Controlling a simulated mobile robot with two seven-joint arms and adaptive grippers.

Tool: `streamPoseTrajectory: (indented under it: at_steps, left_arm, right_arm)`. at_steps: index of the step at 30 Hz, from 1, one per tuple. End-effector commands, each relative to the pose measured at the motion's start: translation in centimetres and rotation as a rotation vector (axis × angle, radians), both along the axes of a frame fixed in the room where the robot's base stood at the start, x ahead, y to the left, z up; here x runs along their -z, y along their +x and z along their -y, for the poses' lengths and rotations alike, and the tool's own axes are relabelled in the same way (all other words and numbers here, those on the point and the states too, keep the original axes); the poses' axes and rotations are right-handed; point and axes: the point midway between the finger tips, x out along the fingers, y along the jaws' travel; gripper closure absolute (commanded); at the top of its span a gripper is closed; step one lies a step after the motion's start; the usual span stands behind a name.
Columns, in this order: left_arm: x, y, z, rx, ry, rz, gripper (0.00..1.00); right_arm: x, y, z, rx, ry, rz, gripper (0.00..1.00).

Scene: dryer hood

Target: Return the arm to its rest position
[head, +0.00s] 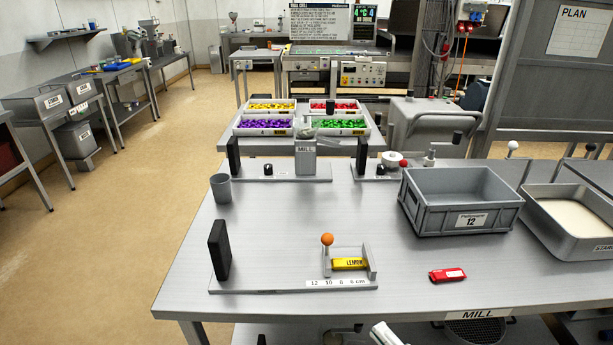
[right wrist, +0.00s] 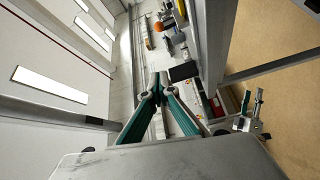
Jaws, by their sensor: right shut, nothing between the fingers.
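My right gripper (right wrist: 157,82) shows in the right wrist view as two green-sided fingers whose tips meet; it is shut with nothing between them. The wrist is turned so that the view is tilted, with walls, ceiling lights and floor around the fingers, and the fingers touch nothing that I can make out. In the head view only a white piece, probably of my right arm, shows at the bottom edge below the table.
The grey table (head: 300,240) carries a lemon-labelled stop fixture (head: 290,287), a red packet (head: 447,275), a grey crate (head: 460,200), a starch tray (head: 575,215) and a grey cup (head: 221,188). Its middle is clear. Candy trays (head: 265,125) stand behind. Open floor lies left.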

Motion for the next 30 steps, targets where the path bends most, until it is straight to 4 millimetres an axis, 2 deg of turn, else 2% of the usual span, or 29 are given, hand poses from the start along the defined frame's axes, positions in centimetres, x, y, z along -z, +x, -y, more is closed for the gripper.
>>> streamPoseTrajectory:
  at_steps: [1,3,9,10,15,17,20,24,27,30]
  left_arm:
    - [0.7,-1.9,1.8,-0.006,-0.038,-0.023,0.63]
    - [1.2,-4.1,4.0,-0.015,-0.084,-0.049,0.63]
    - [1.9,-10.0,9.6,-0.056,-0.207,-0.118,0.63]
    - [1.8,-10.0,9.7,-0.057,-0.21,-0.118,0.63]
    - [1.8,-9.6,9.4,-0.053,-0.202,-0.114,0.63]
    - [1.8,-9.6,9.3,-0.053,-0.202,-0.114,0.63]
    - [1.8,-9.6,9.3,-0.052,-0.201,-0.113,0.63]
    - [1.9,-9.6,9.3,-0.052,-0.201,-0.113,0.63]
    - [1.9,-9.6,9.3,-0.052,-0.201,-0.113,0.63]
    - [1.9,-9.6,9.3,-0.052,-0.201,-0.113,0.63]
  right_arm:
    - [0.0,0.0,0.0,0.0,0.0,0.0,1.0]
    - [0.0,0.0,0.0,0.0,0.0,0.0,1.0]
    - [0.0,0.0,0.0,0.0,0.0,0.0,1.0]
    - [0.8,0.3,0.3,0.014,0.015,-0.027,1.0]
    - [7.4,1.9,2.9,0.137,0.189,-0.281,1.0]
    - [10.0,2.1,3.9,0.187,0.258,-0.372,1.0]
    - [14.9,2.0,5.5,0.287,0.394,-0.539,1.0]
    - [22.4,0.3,7.5,0.453,0.616,-0.782,1.0]
    - [26.6,-1.3,8.2,0.558,0.754,-0.915,1.0]
    - [29.2,-2.6,8.5,0.628,0.844,-0.995,1.0]
